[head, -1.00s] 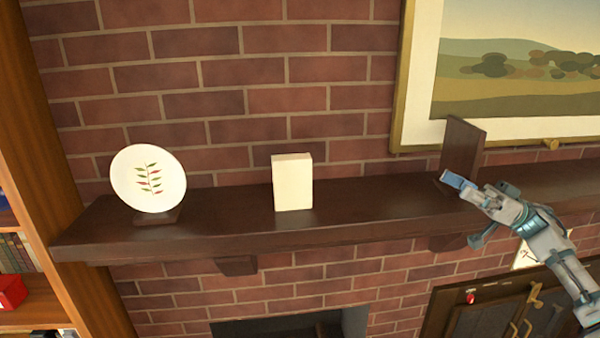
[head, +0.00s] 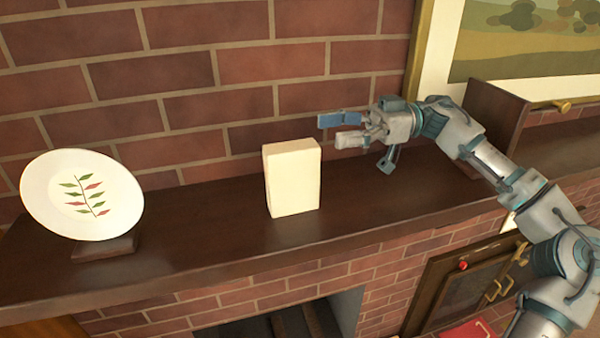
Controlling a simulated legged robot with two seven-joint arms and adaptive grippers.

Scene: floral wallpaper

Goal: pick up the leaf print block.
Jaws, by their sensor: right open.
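A plain cream block (head: 292,178) stands upright on the dark mantel shelf. No leaf print shows on the faces I can see; a leaf print shows on the white plate (head: 82,196) at the left, which leans in a small dark stand. My right gripper (head: 331,131) is open and empty, its fingers pointing left. In the picture it is just above and right of the block's top, apart from it. How far it is from the block in depth is hard to tell. My left gripper is out of view.
The dark mantel shelf (head: 200,215) runs along a brick wall (head: 160,95) close behind. A dark upright panel (head: 495,115) stands at the right, under a framed landscape picture (head: 530,40). The shelf between plate and block is clear.

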